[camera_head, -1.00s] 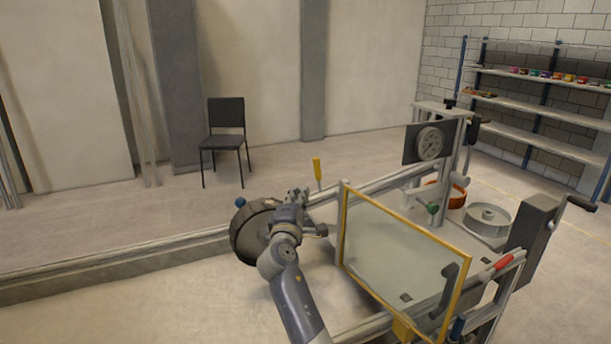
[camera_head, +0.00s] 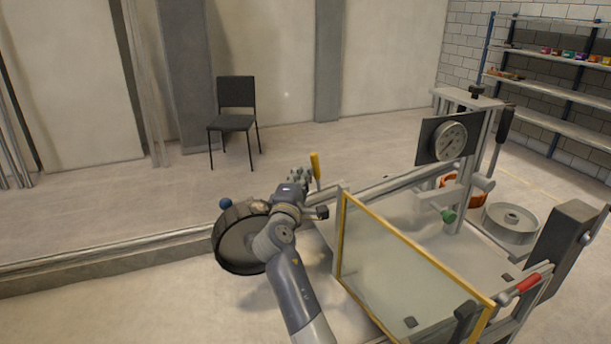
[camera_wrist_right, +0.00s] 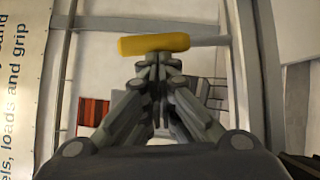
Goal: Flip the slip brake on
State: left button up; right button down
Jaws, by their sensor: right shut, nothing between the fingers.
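A lever with a yellow handle (camera_head: 315,165) stands about upright at the far side of the sandbed rig; no label on it is readable, so I cannot confirm it is the slip brake. My right gripper (camera_head: 303,174) is shut and empty, just left of this handle. In the right wrist view the yellow handle (camera_wrist_right: 153,43) lies across the top, directly beyond the closed fingertips (camera_wrist_right: 158,62). I cannot tell whether they touch it. My left gripper is not in view.
A dark wheel (camera_head: 234,252) with a blue knob is beside my right arm. A yellow-framed glass panel (camera_head: 400,270) stands right of the arm. A dial gauge (camera_head: 449,141), a green knob (camera_head: 448,216) and a red handle (camera_head: 528,283) are farther right. A black chair (camera_head: 235,122) stands behind.

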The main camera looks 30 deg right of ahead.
jog(key=shift+s+a+r+p, duration=0.2)
jog(key=shift+a+r+p, duration=0.15)
jog(key=shift+r, duration=0.2)
jog(key=shift+d+r+m+g+p, duration=0.3)
jog(key=shift+d+m+p, duration=0.3)
jog(key=shift+p, duration=0.35)
jog(key=shift+s+d+r+p, duration=0.15)
jog(key=shift+d+p, duration=0.2)
jog(key=shift+d, duration=0.25)
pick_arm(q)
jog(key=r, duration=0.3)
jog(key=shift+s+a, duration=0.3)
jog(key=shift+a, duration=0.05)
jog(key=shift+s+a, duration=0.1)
